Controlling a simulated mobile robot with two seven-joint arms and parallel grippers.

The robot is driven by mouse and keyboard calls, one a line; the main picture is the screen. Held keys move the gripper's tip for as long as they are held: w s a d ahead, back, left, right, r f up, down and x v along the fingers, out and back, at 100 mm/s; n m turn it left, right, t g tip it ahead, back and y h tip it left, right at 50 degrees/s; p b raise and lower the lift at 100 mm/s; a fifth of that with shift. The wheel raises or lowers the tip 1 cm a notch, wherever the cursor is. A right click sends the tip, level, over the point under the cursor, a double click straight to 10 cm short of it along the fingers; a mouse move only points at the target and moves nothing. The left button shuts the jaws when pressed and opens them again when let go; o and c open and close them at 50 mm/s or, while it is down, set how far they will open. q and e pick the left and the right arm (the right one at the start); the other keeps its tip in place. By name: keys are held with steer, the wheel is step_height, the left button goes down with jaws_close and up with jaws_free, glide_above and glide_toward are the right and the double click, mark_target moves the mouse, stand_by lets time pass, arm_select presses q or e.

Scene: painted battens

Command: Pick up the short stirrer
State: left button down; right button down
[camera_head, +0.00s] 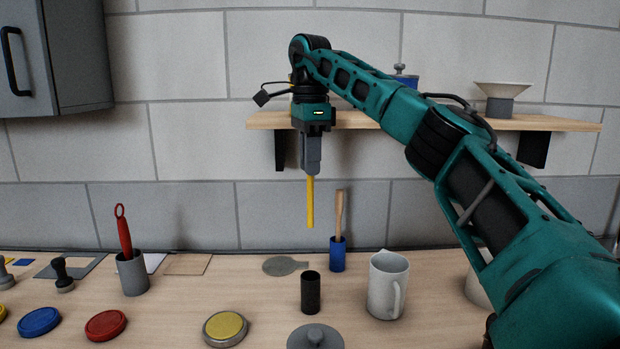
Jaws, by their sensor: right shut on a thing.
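My right gripper (312,170) is shut on the top of a yellow stick (310,203), probably the short stirrer. The stick hangs upright in the air, clear of the table, above a black cup (311,293). Just right of it, a wooden stick (339,212) stands in a blue cup (337,256). At the left, a red stick with a ring end (124,232) leans in a grey cup (134,277). The lower ends of these two are hidden in their cups. My left gripper is not in view.
A grey-white jug (387,288) stands right of the black cup. A grey lid (315,338) and several round tins, such as the yellow-topped one (225,328), lie in front. A wooden shelf (540,123) is behind my right arm.

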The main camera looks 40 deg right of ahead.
steer(key=shift+r, duration=3.75)
steer(key=shift+f, duration=0.1)
